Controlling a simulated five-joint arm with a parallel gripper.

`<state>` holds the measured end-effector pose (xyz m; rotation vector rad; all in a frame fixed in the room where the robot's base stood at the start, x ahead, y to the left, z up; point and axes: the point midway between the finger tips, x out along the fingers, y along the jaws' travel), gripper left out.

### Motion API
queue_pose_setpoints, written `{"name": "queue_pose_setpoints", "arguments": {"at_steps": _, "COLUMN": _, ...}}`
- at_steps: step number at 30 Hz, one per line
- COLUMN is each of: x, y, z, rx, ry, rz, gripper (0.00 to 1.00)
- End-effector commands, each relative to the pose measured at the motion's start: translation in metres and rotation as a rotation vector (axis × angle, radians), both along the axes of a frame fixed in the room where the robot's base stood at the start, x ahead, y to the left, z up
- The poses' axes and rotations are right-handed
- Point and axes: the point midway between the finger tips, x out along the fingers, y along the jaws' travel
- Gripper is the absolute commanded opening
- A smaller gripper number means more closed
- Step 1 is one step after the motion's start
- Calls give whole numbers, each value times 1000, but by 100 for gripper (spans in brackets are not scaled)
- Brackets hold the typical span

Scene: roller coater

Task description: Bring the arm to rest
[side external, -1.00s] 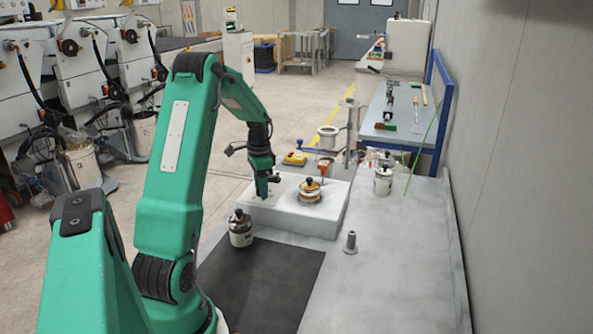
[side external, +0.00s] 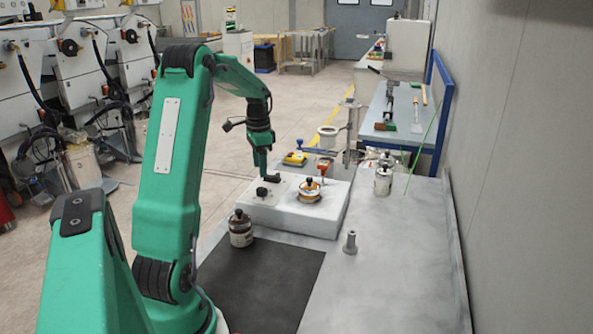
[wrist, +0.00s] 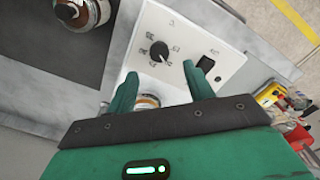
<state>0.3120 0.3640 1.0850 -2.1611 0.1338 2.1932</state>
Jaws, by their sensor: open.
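My gripper (side external: 264,173) is open and empty above the white control box (side external: 330,222) on the bench. In the wrist view my gripper (wrist: 163,88) shows two green fingers spread apart. Beyond them on the box's white panel are a round black knob (wrist: 159,51) with markings around it and a black switch (wrist: 208,63). The knob also shows in the side view (side external: 262,191), below the fingers and apart from them. A small jar (side external: 310,192) with a black-knobbed lid sits on the box; in the wrist view it is partly hidden between the fingers.
A lidded jar (side external: 240,230) stands by the dark mat (side external: 262,290). A grey peg-like part (side external: 350,243) stands right of the box. More jars (side external: 383,180) stand at the back right, with a metal stand (side external: 350,135) behind the box. The bench front right is clear.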

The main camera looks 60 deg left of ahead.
Motion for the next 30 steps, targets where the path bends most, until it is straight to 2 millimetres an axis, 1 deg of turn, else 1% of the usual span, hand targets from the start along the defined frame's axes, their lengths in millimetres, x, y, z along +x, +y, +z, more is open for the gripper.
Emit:
{"name": "queue_pose_setpoints", "arguments": {"at_steps": 3, "x": 0, "y": 0, "z": 5, "rx": 1, "ry": -1, "rz": 0, "gripper": 52}}
{"name": "queue_pose_setpoints", "arguments": {"at_steps": 13, "x": 0, "y": 0, "z": 6, "rx": 1, "ry": -1, "rz": 0, "gripper": 52}}
{"name": "queue_pose_setpoints", "arguments": {"at_steps": 17, "x": 2, "y": -6, "z": 9, "rx": 6, "ry": -5, "rz": 0, "gripper": 52}}
{"name": "queue_pose_setpoints", "arguments": {"at_steps": 20, "x": 7, "y": -16, "z": 16, "rx": 17, "ry": -14, "rz": 0, "gripper": 52}}
{"name": "queue_pose_setpoints", "arguments": {"at_steps": 23, "x": 12, "y": -34, "z": 27, "rx": 30, "ry": -27, "rz": 3, "gripper": 52}}
{"name": "queue_pose_setpoints", "arguments": {"at_steps": 26, "x": 18, "y": -58, "z": 40, "rx": 48, "ry": -48, "rz": 6, "gripper": 52}}
{"name": "queue_pose_setpoints", "arguments": {"at_steps": 30, "x": 23, "y": -98, "z": 60, "rx": 75, "ry": -87, "rz": 14, "gripper": 52}}
